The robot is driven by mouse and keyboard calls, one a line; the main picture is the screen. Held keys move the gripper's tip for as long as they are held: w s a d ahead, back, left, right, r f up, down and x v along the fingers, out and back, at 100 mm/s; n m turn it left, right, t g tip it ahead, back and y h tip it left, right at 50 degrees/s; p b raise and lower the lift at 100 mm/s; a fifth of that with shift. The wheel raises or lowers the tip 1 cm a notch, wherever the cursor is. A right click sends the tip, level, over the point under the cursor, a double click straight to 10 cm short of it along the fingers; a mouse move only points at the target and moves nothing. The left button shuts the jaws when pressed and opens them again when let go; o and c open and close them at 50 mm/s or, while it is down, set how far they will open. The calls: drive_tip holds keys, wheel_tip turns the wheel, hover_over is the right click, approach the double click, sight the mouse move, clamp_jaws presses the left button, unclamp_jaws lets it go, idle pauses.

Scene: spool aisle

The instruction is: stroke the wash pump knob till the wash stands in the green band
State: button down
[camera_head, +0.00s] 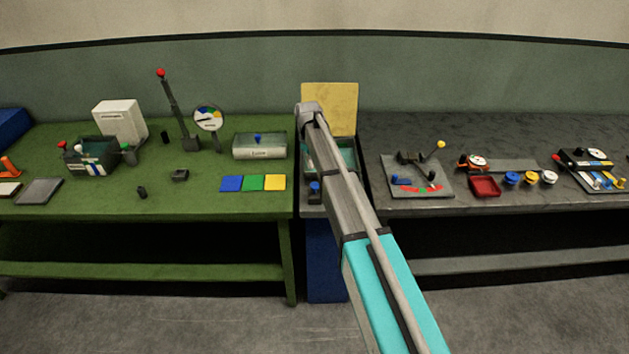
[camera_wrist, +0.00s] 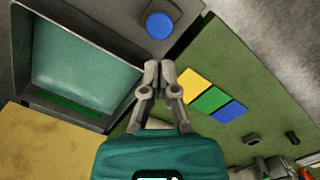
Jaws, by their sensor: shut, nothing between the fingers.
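The blue wash pump knob (camera_wrist: 160,25) sits on a grey block at the tank's front in the wrist view; it also shows in the head view (camera_head: 315,188). The wash tank (camera_wrist: 18,50) holds cloudy teal wash (camera_wrist: 85,65). A dark green band (camera_wrist: 68,101) runs along its inner wall beside the yellow board. I cannot tell exactly how the wash stands against the band. My gripper (camera_wrist: 161,68) is shut and empty, its tips apart from the knob in the picture, over the tank's edge by the green bench. In the head view my arm hides part of the tank.
A yellow board (camera_head: 330,105) stands behind the tank. Blue, green and yellow squares (camera_head: 253,183) lie on the green bench (camera_head: 215,205) at left, with a clear box (camera_head: 260,152) behind. The grey bench (camera_head: 450,205) at right carries a gauge plate (camera_head: 417,177) with a yellow-tipped lever.

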drive_tip(key=s+d+f+m+b, duration=0.2)
drive_tip(key=s+d, duration=0.4)
drive_tip(key=s, duration=0.6)
drive_tip(key=s+d+f+m+b, duration=0.3)
drive_tip(key=s+d, duration=0.4)
drive_tip(key=s, duration=0.5)
drive_tip(key=shift+s+f+m+t+y+b, duration=0.2)
drive_tip(key=shift+s+m+t+y+b, duration=0.1)
drive_tip(key=shift+s+m+t+b, duration=0.1)
drive_tip(key=shift+w+a, duration=0.1)
idle(0.5)
drive_tip(key=n+p, duration=0.6)
approach(313, 184)
drive_tip(key=shift+w+a+f+g, duration=0.15)
drive_tip(key=shift+w+f+g, duration=0.05)
drive_tip(key=shift+w+g, duration=0.2)
drive_tip(key=shift+f+b, duration=0.15)
drive_tip(key=shift+b, duration=0.2)
drive_tip(key=shift+s+d+f+b, duration=0.1)
drive_tip(key=shift+s+f+b, duration=0.05)
drive_tip(key=shift+f+b, duration=1.5)
drive_tip(key=shift+s+d+f+b, duration=0.15)
drive_tip(key=shift+f+b, duration=1.5)
drive_tip(key=shift+f, duration=0.05)
drive_tip(key=shift+f, duration=0.1)
